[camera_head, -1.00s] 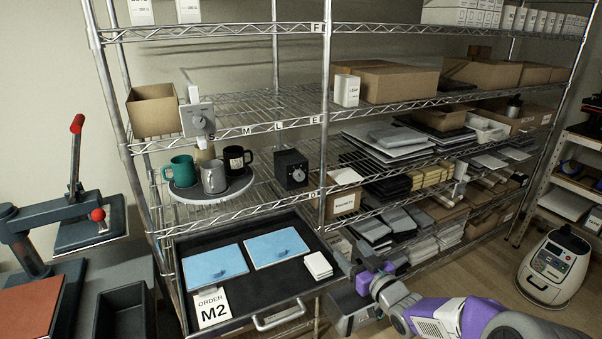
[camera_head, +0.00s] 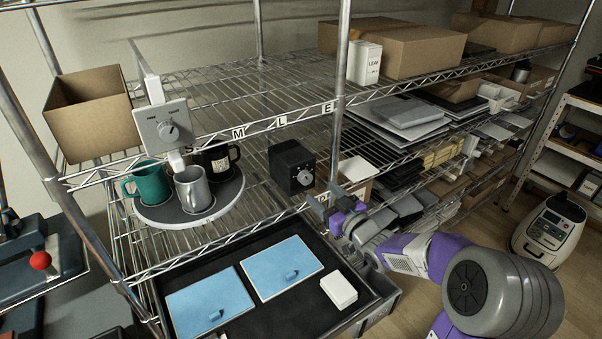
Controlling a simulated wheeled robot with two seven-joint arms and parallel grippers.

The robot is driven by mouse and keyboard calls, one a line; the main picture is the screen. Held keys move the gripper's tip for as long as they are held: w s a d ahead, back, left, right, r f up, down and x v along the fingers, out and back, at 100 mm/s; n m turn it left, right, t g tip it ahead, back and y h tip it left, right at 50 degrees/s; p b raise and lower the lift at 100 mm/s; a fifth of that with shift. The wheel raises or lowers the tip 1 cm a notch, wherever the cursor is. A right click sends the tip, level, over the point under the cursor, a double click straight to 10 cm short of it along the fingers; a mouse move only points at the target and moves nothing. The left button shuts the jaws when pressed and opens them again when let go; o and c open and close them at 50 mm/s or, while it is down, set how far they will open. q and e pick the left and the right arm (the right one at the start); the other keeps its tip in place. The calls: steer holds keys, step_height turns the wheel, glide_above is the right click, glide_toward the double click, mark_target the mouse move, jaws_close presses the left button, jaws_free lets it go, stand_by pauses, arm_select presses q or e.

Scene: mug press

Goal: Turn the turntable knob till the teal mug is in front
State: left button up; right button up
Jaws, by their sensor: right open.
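A round turntable (camera_head: 150,215) stands on the wire shelf at left with three mugs on it. The teal mug (camera_head: 152,184) is at its left, the grey mug (camera_head: 193,190) is at its front, and the black mug (camera_head: 222,160) is at the back right. A black box with a round knob (camera_head: 305,177) stands to the right of the turntable. A grey panel with a dial (camera_head: 168,131) hangs above the turntable. My right gripper (camera_head: 322,203) is open and empty, just below and right of the black box, apart from its knob. My left gripper is out of view.
An open drawer with two blue pads (camera_head: 283,265) and a white stack (camera_head: 339,290) lies below the shelf. A shelf post (camera_head: 340,90) rises just right of the black box. A cardboard box (camera_head: 93,115) is at upper left. A red-knobbed press (camera_head: 40,261) stands at far left.

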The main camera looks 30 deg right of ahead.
mark_target(308, 180)
steer(key=w, duration=0.6)
steer(key=shift+w+a, duration=0.25)
steer(key=shift+a, duration=0.1)
steer(key=shift+c, duration=0.3)
steer(key=c, duration=1)
